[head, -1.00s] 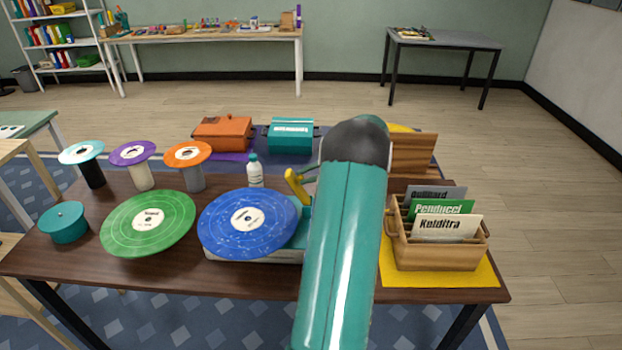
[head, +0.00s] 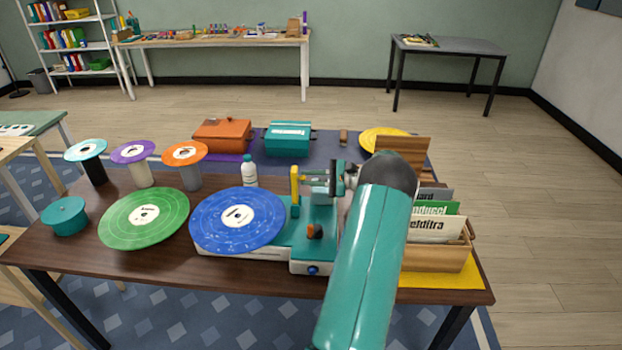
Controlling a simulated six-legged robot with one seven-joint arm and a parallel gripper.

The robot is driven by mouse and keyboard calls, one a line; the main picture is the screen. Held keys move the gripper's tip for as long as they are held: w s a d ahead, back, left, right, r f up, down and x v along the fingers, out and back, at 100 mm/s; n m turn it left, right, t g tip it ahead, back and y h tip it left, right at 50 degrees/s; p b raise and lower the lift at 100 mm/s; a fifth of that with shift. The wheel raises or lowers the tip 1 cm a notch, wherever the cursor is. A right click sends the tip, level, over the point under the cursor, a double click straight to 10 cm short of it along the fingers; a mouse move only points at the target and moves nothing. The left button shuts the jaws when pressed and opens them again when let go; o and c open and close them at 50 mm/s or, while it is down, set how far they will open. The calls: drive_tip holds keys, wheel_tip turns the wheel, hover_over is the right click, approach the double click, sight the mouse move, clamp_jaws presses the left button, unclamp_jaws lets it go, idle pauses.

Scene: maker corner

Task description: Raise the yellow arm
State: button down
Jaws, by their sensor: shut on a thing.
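The yellow arm (head: 295,182) stands near upright at the back of the teal record player (head: 298,238), right of the blue record (head: 238,218). My gripper (head: 308,182) comes in from the right and is shut on the yellow arm; its fingers are small and partly hidden in this view. The blue record lies flat on the player, and the yellow arm is clear of its label. My arm hides the area right of the player.
A green record (head: 144,218) and a teal round box (head: 65,216) lie to the left. Several record-topped stands and a white bottle (head: 249,172) stand behind. A wooden crate (head: 436,258) with sleeves is at right on a yellow mat (head: 440,280).

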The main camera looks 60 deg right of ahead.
drive_tip(key=shift+s+d+f+t, duration=0.15)
drive_tip(key=shift+s+t, duration=0.05)
drive_tip(key=shift+t, duration=0.1)
drive_tip(key=c, duration=1.3)
unclamp_jaws()
drive_tip(key=shift+c, duration=0.2)
drive_tip(key=s+a+r, duration=0.7)
drive_tip(key=a+r, duration=0.4)
drive_tip(key=r, duration=0.2)
drive_tip(key=shift+s+a, duration=0.35)
